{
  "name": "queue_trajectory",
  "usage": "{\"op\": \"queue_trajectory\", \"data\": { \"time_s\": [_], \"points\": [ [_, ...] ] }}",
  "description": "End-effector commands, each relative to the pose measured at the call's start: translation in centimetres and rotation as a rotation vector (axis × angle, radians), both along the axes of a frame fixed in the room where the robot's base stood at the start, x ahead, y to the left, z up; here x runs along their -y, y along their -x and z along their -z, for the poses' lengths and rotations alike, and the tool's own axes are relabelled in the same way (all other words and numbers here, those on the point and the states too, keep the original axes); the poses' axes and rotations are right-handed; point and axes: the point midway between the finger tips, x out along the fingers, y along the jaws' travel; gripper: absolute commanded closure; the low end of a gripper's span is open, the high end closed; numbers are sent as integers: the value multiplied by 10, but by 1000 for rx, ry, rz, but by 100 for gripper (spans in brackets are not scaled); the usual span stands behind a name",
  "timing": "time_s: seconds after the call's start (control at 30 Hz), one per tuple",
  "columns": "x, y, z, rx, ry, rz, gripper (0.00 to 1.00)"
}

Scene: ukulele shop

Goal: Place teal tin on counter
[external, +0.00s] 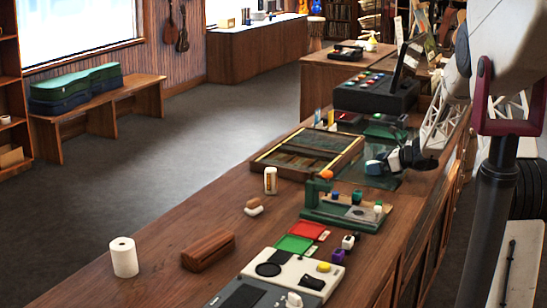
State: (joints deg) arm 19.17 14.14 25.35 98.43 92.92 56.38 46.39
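My gripper (391,163) is at the end of my arm, low over the counter (185,248) on the right side of the external view. It is small and partly dark here, and I cannot tell whether its fingers are open or shut. A small rounded teal and pale thing (373,167), which looks like the teal tin, is just left of the gripper tip, above or on a dark green surface (378,182). I cannot tell whether the gripper touches or holds it.
A shallow wooden compartment tray (262,166) lies left of the gripper. A green fixture (340,219) with an orange knob stands in front.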

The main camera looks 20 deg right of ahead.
Motion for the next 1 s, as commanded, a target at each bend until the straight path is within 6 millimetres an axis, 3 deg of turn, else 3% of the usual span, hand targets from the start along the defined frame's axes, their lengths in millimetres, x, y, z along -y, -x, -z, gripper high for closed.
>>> {"op": "queue_trajectory", "data": {
  "time_s": [0.47, 1.0],
  "points": [
    [4, 3, -5, 0, 0, 1, 1],
    [53, 52, -34, 1, 1, 2, 1]
  ]
}}
